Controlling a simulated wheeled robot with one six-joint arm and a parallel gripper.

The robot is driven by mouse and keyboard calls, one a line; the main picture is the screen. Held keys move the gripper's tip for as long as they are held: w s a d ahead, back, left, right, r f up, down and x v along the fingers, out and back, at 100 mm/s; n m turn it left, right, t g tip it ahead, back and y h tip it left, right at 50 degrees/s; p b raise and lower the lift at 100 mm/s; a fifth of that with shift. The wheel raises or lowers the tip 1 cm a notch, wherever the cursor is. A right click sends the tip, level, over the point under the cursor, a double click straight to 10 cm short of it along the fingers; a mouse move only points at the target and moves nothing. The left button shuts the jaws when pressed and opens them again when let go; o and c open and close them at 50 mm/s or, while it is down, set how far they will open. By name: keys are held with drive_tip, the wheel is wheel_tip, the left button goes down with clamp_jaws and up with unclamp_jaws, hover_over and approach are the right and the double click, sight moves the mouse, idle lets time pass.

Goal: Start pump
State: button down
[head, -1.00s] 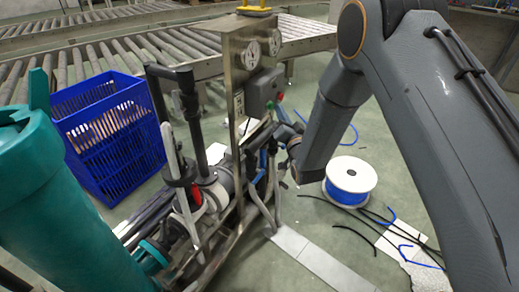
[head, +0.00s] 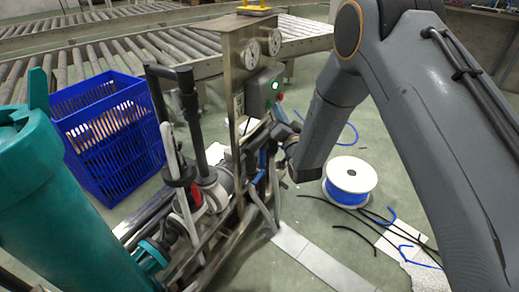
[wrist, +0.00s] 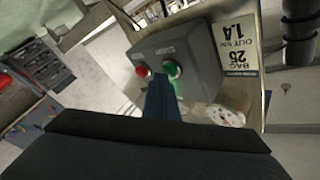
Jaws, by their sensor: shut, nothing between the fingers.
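The pump skid's grey control box (head: 260,95) is mounted on a steel panel. In the head view its green button (head: 276,85) glows brightly, with a red button (head: 281,97) beside it. The wrist view shows the box (wrist: 195,50) close up, with the red button (wrist: 141,71) on the left and the lit green button (wrist: 173,68) on the right. My gripper (wrist: 159,78) is shut and empty. Its tip overlaps the lower left edge of the green button in the wrist view. I cannot tell whether it touches. In the head view my gripper (head: 274,112) is at the box's lower right.
Two round gauges (head: 262,48) sit above the box. Pipes and a black handle (head: 190,110) stand left of the panel. A blue crate (head: 110,140) and a teal vessel (head: 50,200) are further left. A cable spool (head: 349,178) and loose cables lie on the floor.

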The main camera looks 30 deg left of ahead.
drive_tip(key=shift+d, duration=0.55)
drive_tip(key=shift+s+d+p, duration=0.15)
drive_tip(key=shift+d+p, duration=0.25)
drive_tip(key=shift+d, duration=1.05)
drive_tip(key=shift+s+d+p, duration=0.15)
drive_tip(key=shift+d+p, duration=0.25)
drive_tip(key=shift+d, duration=1.05)
